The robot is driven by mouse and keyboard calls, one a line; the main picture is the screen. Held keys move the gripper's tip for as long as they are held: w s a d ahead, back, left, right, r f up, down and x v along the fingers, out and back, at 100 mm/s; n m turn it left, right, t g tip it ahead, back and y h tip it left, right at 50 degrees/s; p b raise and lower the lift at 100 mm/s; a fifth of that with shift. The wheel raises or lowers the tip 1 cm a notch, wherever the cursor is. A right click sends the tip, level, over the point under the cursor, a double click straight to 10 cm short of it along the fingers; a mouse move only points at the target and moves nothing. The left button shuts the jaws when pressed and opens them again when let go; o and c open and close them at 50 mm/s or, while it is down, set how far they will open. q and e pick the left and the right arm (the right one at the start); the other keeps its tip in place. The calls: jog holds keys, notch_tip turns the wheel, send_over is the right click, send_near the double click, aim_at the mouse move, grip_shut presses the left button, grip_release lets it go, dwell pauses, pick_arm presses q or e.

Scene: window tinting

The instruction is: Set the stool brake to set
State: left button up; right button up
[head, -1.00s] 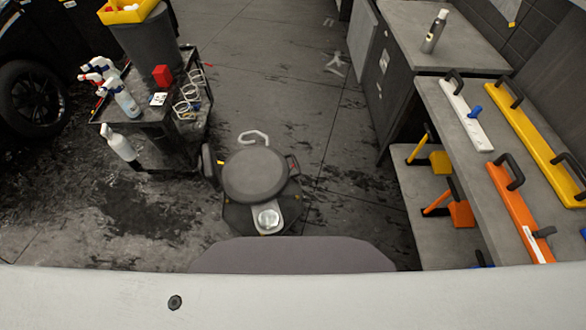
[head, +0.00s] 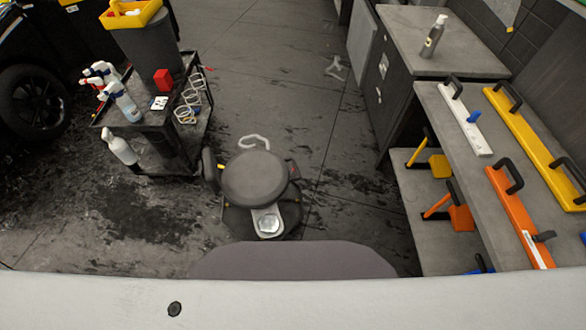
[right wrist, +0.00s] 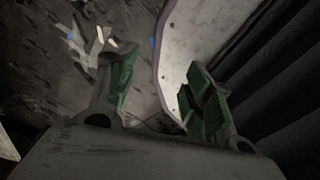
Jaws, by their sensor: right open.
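A stool with a round dark grey seat (head: 255,178) stands on the floor in the middle of the head view. A light plate with a shiny round part (head: 267,222) sits low on its near side. A small red-orange part (head: 292,170) shows at its right edge. I cannot tell which of these is the brake or how it is set. My right gripper (right wrist: 160,70) is open in the right wrist view, with green pads and nothing visibly held. It does not show in the head view. My left gripper is in neither view.
A black cart (head: 160,135) with spray bottles and tape rolls stands left of the stool. A grey bench (head: 465,215) with yellow, white and orange handled tools stands at the right. A cabinet (head: 440,50) holds a bottle. Floor (head: 345,190) is clear between stool and bench.

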notch_tip(320, 180, up, 2)
jog(key=shift+a+r+p, duration=0.1)
jog(key=shift+p, duration=0.8)
jog(key=c, duration=0.7)
jog(key=shift+r, duration=0.15)
jog(key=shift+c, duration=1.3)
jog(key=shift+r+p, duration=0.45)
jog(key=shift+p, duration=0.2)
grip_shut()
jog(key=shift+r+p, duration=0.35)
